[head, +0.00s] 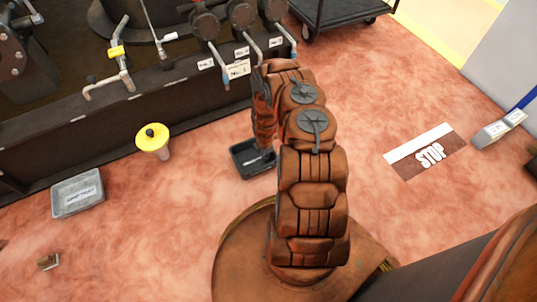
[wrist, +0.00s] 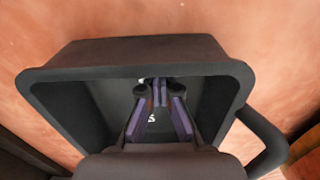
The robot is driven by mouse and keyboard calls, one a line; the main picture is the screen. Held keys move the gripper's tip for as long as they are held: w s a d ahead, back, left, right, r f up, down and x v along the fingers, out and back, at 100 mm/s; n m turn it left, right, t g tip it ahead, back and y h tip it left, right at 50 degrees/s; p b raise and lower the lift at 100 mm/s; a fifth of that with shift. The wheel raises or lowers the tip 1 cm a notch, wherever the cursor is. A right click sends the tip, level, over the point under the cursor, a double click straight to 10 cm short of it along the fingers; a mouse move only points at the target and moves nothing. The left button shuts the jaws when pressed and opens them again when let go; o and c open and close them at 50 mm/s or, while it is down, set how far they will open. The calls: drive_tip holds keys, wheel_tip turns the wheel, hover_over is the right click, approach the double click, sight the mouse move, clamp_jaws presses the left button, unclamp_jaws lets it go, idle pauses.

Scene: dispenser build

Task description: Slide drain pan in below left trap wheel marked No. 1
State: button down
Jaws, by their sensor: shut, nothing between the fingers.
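A black pan (head: 246,164) with white lettering on its inside sits on the floor in front of the dark machine base. In the wrist view the pan (wrist: 75,100) fills the middle, with a loop handle (wrist: 265,140) at its right. My gripper (wrist: 158,92) points into the pan, its purple-padded fingers shut and empty. Whether the fingers touch the pan cannot be told. In the head view my arm hides part of the pan's right side. A white plate reading No. 1 (head: 238,69) is on the machine's front edge, with round dark wheels (head: 205,24) above it.
A grey labelled tray (head: 77,193) lies on the floor at left. A yellow-topped funnel-like item (head: 153,138) stands between it and the pan.

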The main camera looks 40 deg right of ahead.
drive_tip(key=shift+w+a+r+p, duration=0.15)
drive_tip(key=shift+a+r+p, duration=0.15)
drive_tip(key=shift+a, duration=0.25)
drive_tip(key=shift+w+a+r+p, duration=0.1)
drive_tip(key=shift+a+r+p, duration=0.15)
drive_tip(key=shift+a, duration=0.25)
wheel_tip(320, 180, up, 9)
drive_tip(key=p, duration=0.5)
drive_tip(key=shift+p, duration=0.4)
